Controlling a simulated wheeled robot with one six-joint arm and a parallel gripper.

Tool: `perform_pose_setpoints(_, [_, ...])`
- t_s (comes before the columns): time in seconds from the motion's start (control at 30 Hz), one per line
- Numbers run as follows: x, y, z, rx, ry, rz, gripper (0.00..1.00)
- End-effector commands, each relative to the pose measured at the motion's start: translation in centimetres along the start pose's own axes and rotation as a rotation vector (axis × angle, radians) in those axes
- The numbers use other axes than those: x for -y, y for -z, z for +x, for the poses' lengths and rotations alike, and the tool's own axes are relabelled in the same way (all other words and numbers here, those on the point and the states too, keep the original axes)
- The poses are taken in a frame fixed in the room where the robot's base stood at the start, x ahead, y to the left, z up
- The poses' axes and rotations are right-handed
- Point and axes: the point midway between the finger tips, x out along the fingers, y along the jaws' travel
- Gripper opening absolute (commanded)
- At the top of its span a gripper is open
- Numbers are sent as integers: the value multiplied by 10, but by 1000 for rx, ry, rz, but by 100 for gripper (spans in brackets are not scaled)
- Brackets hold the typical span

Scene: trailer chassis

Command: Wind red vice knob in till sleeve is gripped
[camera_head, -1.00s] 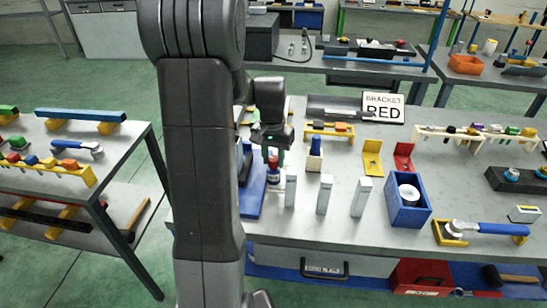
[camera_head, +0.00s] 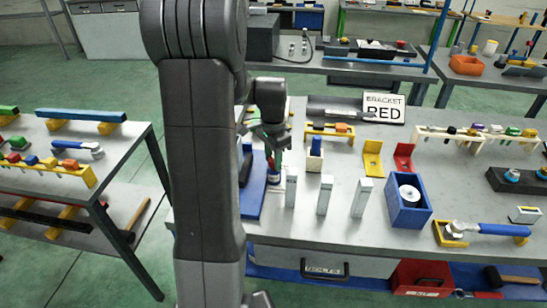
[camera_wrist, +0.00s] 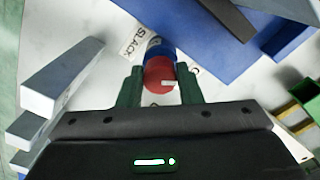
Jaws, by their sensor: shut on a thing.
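The red vice knob (camera_wrist: 159,75) is a round red cap between the two dark green fingers of my gripper (camera_wrist: 159,90) in the wrist view. My gripper is shut on it. A blue part (camera_wrist: 158,47) shows just beyond the knob. A white plate (camera_wrist: 137,42) beside it reads "SLACK"; other lettering is partly covered. In the head view, my gripper (camera_head: 272,153) is over the small blue-and-white vice (camera_head: 273,178), with a little of the red knob showing. I cannot make out the sleeve or whether the vice jaws touch it.
A blue board (camera_head: 250,205) lies left of the vice. Several grey upright posts, one of them close (camera_head: 291,188), stand right of it. A blue box (camera_head: 407,212) holds a white roll. A sign (camera_head: 383,107) reads "BRACKET RED". Yellow and red brackets lie behind the posts.

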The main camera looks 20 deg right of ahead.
Motion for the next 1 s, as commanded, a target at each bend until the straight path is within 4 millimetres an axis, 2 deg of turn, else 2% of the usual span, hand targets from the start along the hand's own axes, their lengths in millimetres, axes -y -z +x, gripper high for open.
perform_pose_setpoints(0.43, [1, 1, -2, -3, 3, 8, 9])
perform_pose_setpoints(0.47, [1, 1, -2, -3, 3, 8, 36])
perform_pose_setpoints(0.57, [1, 1, -1, -3, 2, 8, 54])
perform_pose_setpoints(0.87, [0, 0, -2, -1, 1, 8, 54])
perform_pose_setpoints(1.0, [1, 1, -15, -3, 4, 8, 54])
